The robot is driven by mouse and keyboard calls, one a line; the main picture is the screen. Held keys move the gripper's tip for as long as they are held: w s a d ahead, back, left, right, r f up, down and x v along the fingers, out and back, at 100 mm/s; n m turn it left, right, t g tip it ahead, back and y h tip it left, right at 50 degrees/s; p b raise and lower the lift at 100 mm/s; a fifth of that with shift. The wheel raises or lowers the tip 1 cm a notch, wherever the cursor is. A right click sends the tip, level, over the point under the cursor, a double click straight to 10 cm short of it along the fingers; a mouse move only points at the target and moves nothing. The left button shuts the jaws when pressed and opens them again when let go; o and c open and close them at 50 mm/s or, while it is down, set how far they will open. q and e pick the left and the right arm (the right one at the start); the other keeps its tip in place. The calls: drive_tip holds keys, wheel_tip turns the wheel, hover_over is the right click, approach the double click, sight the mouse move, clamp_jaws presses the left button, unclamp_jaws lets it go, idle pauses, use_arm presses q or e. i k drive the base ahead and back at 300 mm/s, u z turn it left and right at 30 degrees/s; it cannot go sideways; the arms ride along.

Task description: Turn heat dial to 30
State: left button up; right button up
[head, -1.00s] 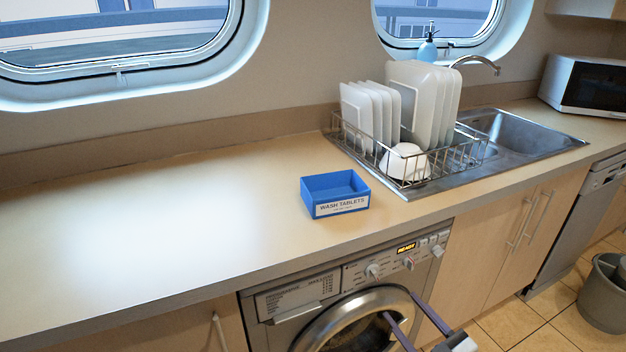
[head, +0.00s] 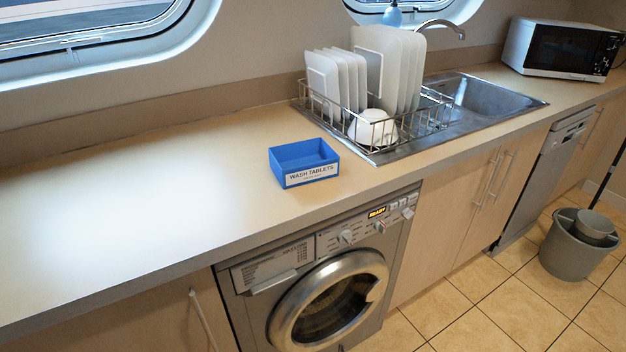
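The washing machine (head: 396,262) stands under the counter with its round door (head: 330,300) shut. Its control panel has two pale knobs, a left dial (head: 346,237) and a right dial (head: 379,227). A lit orange display (head: 377,212) sits above them and seems to read READY. The dial markings are too small to read, so I cannot tell which is the heat dial or its setting. Neither of my grippers shows in the head view.
A blue wash tablets box (head: 304,164) sits on the counter (head: 150,215) above the machine. A dish rack (head: 352,135) with plates and the sink (head: 490,105) are to the right. A grey bucket (head: 570,250) stands on the tiled floor (head: 480,295), which is otherwise clear.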

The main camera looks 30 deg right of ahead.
sight(381, 226)
drive_tip(key=z, duration=1.7)
drive_tip(key=k, duration=0.55)
drive_tip(key=z, duration=0.05)
drive_tip(key=i, duration=1.45)
drive_tip(key=u, duration=0.7)
